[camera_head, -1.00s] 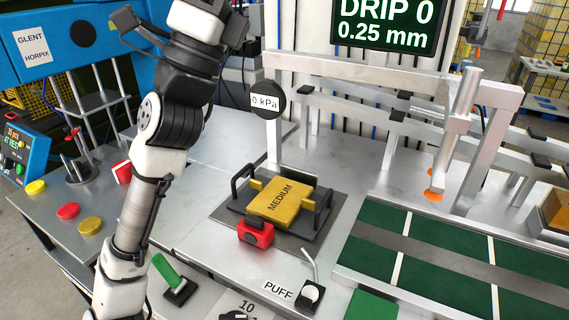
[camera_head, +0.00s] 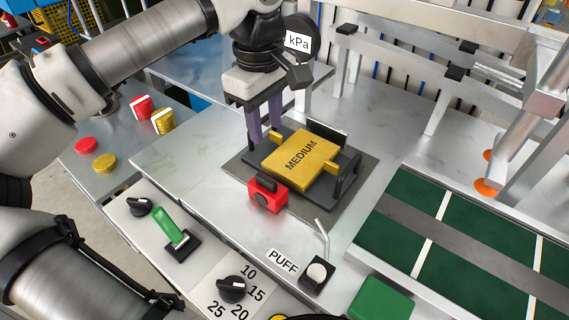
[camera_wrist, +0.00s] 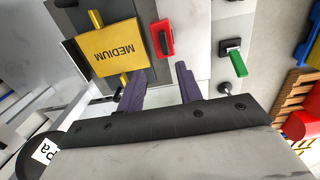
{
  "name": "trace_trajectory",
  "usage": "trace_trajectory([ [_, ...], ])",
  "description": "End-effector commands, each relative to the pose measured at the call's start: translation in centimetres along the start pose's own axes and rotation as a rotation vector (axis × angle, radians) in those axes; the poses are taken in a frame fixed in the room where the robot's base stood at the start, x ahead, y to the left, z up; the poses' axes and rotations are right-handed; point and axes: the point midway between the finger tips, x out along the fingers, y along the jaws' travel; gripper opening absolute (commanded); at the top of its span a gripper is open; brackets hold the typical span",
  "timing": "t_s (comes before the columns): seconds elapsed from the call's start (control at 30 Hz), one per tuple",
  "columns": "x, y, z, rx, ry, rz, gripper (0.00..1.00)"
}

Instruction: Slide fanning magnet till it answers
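A yellow block marked MEDIUM (camera_head: 300,156) sits in a dark cradle (camera_head: 240,172) on the bench. A red block with a black grip (camera_head: 267,196) stands at its near side; which part is the fanning magnet is not labelled. The wrist view also shows the yellow block (camera_wrist: 108,50) and the red block (camera_wrist: 162,38). My gripper (camera_head: 265,136) points down just behind and left of the yellow block. Its two purple fingers are apart with nothing between them, as the wrist view (camera_wrist: 160,88) also shows. The fingers partly hide the cradle's left bracket.
A green lever (camera_head: 170,226), a black dial (camera_head: 233,289) and a PUFF button (camera_head: 317,272) are in front. A bent thin nozzle (camera_head: 323,238) rises near the cradle. A green conveyor (camera_head: 412,214) lies right.

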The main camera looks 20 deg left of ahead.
Motion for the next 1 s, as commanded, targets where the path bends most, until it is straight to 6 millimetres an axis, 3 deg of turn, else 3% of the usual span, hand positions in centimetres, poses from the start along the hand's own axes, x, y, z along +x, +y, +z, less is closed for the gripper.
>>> trace_trajectory([
  [0.27,2.6,-0.7,-0.6,-0.006,0.018,-0.026,0.35],
  [0.7,11.4,-0.8,-0.6,-0.005,0.015,-0.023,0.35],
  [1.0,13.7,-0.8,-0.7,-0.005,0.017,-0.021,0.35],
])
